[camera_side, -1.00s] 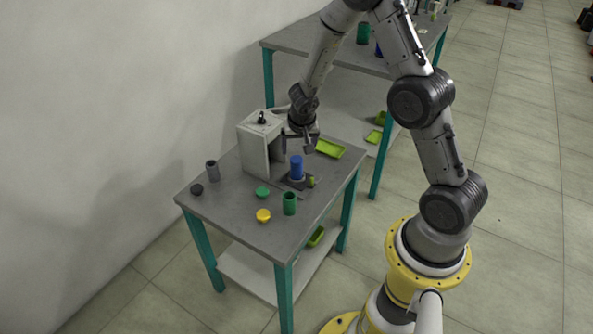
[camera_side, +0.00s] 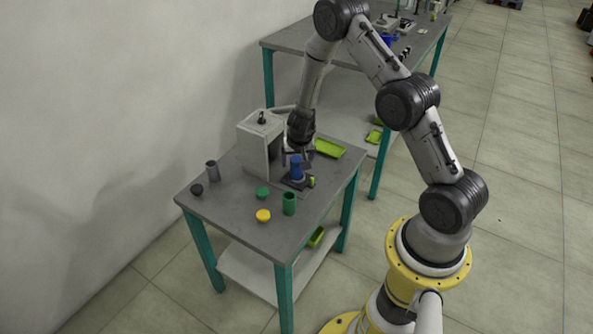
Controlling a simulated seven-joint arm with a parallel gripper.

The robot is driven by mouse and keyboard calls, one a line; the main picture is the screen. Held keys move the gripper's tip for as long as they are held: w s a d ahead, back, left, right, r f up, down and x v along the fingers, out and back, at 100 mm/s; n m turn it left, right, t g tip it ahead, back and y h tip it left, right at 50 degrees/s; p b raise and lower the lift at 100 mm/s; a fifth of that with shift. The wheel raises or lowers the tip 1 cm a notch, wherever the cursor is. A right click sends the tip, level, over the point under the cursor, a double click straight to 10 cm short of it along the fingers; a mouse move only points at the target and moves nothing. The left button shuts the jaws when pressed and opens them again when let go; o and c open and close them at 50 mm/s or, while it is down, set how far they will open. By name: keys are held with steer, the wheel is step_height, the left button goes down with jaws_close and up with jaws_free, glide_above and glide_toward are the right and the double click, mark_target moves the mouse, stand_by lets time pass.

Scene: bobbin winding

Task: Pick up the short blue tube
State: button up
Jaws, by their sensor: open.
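The short blue tube (camera_side: 296,170) stands upright on a small dark base on the near table, beside the grey box-shaped machine (camera_side: 259,142). My gripper (camera_side: 298,159) points down at the top of the blue tube, with its fingers open at about the height of the tube's upper end. The fingers partly hide the tube's top. I cannot tell whether they touch it.
A green tube (camera_side: 289,204), green cap (camera_side: 262,193), yellow cap (camera_side: 263,215), grey tube (camera_side: 212,170) and black cap (camera_side: 197,189) stand on the table (camera_side: 235,220). A lime tray (camera_side: 329,148) lies at its back right. A second table is behind.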

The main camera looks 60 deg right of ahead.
steer(key=x, duration=0.4)
steer(key=shift+d, duration=0.15)
steer(key=shift+c, duration=0.3)
jaws_close()
stand_by(1.0)
